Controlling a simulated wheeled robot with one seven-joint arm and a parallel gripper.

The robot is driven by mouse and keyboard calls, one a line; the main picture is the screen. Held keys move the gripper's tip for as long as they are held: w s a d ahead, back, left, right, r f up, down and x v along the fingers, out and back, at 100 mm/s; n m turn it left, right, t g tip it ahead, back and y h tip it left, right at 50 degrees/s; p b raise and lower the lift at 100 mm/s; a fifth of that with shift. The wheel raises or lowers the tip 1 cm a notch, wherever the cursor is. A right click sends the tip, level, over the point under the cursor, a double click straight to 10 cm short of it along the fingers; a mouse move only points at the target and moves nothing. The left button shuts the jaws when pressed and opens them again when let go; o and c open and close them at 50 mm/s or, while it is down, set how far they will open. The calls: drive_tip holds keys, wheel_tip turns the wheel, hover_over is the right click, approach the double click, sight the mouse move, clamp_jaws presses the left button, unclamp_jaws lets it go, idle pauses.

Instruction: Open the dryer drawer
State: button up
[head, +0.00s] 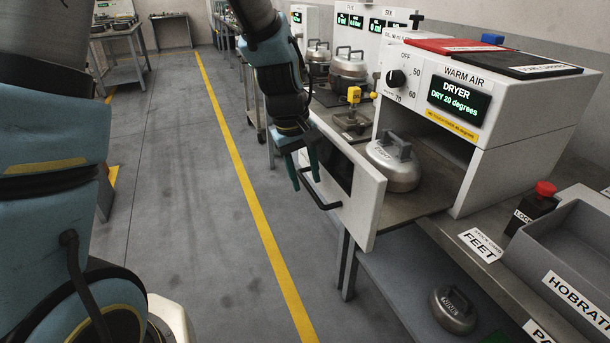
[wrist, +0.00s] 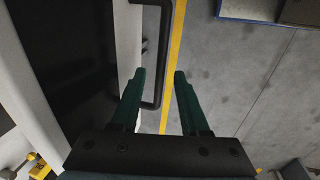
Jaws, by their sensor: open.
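The dryer (head: 475,85) is a white box with a dial and a lit screen on the right in the head view. Its drawer front (head: 366,205), a white panel with a dark window, stands out from the body, with a gap behind it. A silver round object with a handle (head: 395,165) sits behind the front. The drawer's black bar handle (head: 323,200) shows in the wrist view (wrist: 164,50). My gripper (head: 306,183) is open at the handle. In the wrist view the bar appears between its fingertips (wrist: 159,74); I cannot tell whether they touch it.
A grey bin (head: 570,235) and a red-capped bottle (head: 540,200) stand at the right. A similar silver object (head: 453,310) lies on the shelf below. Other machines stand beyond the dryer. The floor (head: 210,200) left of the drawer is clear, crossed by a yellow line.

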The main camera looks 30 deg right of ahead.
wheel_tip(320, 180, up, 11)
drive_tip(key=a+b, duration=0.1)
drive_tip(key=a, duration=0.1)
drive_tip(key=shift+f, duration=0.2)
idle(0.5)
drive_tip(key=w+a+f+t+y, duration=0.1)
drive_tip(key=a+f, duration=0.3)
drive_tip(key=a, duration=1)
drive_tip(key=w+a+f+y, duration=0.1)
drive_tip(key=a+f, duration=0.2)
drive_tip(key=a, duration=1.2)
drive_tip(key=shift+a+f+m+t, duration=0.3)
drive_tip(key=shift+f+t, duration=0.05)
drive_tip(key=shift+t, duration=0.05)
